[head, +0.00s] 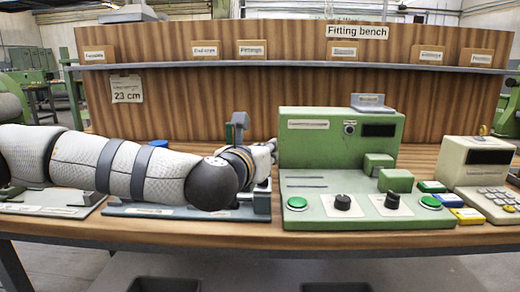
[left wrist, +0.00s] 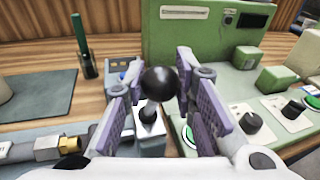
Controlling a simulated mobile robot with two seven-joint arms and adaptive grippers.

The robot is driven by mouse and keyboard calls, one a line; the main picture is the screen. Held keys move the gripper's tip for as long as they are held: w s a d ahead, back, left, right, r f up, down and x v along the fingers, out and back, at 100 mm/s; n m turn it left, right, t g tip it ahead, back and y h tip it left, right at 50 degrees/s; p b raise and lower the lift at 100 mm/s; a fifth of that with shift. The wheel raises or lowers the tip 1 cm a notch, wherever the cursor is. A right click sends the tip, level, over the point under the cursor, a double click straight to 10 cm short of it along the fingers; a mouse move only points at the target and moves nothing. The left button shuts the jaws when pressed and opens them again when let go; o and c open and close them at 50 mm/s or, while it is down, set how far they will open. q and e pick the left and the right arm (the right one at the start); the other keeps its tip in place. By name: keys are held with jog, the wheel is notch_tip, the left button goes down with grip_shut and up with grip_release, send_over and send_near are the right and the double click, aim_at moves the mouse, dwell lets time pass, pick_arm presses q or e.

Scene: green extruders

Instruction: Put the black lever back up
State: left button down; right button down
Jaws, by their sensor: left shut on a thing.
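The black lever has a round black ball knob (left wrist: 160,82) and a dark base on a light plate, seen in the left wrist view. My left gripper (left wrist: 158,88) has its two purple-padded fingers on either side of the knob and is shut on it. In the head view my left arm comes in from the left and the left gripper (head: 262,158) is just left of the green machine. The arm and gripper hide the lever there. How far the lever is tilted is hard to tell. My right gripper is in neither view.
The green machine (head: 341,140) with black dials and green buttons stands close to the right of the gripper. A dark green upright post (left wrist: 83,47) stands behind at left. Brass fittings (left wrist: 58,147) lie at lower left. A beige keypad device (head: 475,160) is farther right.

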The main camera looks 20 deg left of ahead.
pick_arm(q)
jog(key=shift+w+a+r, duration=0.15)
jog(key=shift+w+r, duration=0.05)
jog(key=shift+w, duration=0.2)
jog(key=shift+w+a+r, duration=0.1)
jog(key=shift+w+r, duration=0.1)
jog(key=shift+w, duration=0.2)
jog(key=shift+w+a+r, duration=0.15)
jog(key=shift+w+a, duration=0.05)
jog(key=shift+w, duration=0.55)
jog(key=shift+w+a+r, duration=0.15)
jog(key=shift+w+a, duration=0.05)
jog(key=shift+w, duration=0.6)
jog(key=c, duration=1.3)
grip_release()
jog(key=shift+a, duration=0.1)
jog(key=shift+f, duration=0.1)
jog(key=s+r, duration=0.1)
jog(key=s, duration=1.1)
jog(key=shift+r, duration=0.25)
